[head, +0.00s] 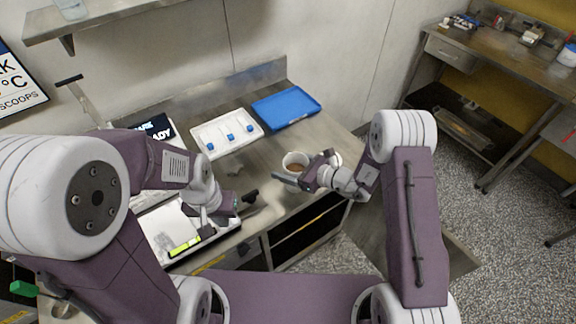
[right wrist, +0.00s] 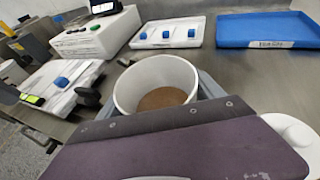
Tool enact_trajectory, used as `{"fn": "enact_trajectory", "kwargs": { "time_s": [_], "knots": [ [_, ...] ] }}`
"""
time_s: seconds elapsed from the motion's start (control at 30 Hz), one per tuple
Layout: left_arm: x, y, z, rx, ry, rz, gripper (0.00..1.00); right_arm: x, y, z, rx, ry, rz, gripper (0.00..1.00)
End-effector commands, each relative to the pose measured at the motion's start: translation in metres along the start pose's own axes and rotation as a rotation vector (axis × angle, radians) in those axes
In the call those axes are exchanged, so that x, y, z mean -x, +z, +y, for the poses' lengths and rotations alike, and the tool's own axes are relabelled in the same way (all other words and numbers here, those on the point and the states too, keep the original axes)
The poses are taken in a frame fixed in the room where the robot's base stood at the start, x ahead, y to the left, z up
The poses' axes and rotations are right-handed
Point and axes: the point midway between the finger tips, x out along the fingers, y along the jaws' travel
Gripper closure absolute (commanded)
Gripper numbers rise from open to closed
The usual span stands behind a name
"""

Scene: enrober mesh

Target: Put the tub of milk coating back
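The tub (head: 295,158) is a white round cup with brown coating inside. It stands upright over the steel bench in the head view and shows large at the centre of the right wrist view (right wrist: 122,92). My right gripper (head: 305,170) is at the tub, with its grey fingers on either side of it; whether they press on its wall is not clear. The tub's lower part is hidden by the gripper. My left gripper (head: 228,205) is at the bench's left part, beside a black knob (head: 250,195); its fingers are hard to make out.
A white tray (head: 205,148) with blue blocks and an empty blue tray (head: 285,108) lie at the bench's back. A white round object (right wrist: 290,130) is right of my right gripper. A white device (head: 160,240) is at the left. Bare steel (head: 262,160) lies between.

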Motion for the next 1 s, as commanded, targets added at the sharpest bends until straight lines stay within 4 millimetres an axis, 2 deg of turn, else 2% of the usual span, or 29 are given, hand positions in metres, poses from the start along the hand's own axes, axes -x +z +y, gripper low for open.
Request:
{"fn": "enact_trajectory", "kwargs": {
  "time_s": [0.43,0.57,0.8,1.0],
  "knots": [
    [0.005,-0.001,0.000,0.000,0.000,0.000,1.00,0.004,0.004,-0.001,-0.001,-0.001,0.000,0.09],
    [0.000,0.000,0.000,0.000,0.000,0.000,1.00,0.026,0.003,-0.002,0.000,-0.004,-0.001,0.09],
    [-0.005,0.001,0.000,0.000,0.000,0.000,1.00,0.082,0.003,-0.002,-0.001,-0.006,-0.001,0.09],
    [-0.007,0.001,0.000,0.000,0.000,0.000,1.00,0.113,0.004,-0.001,0.000,-0.003,-0.001,0.09]
  ]
}}
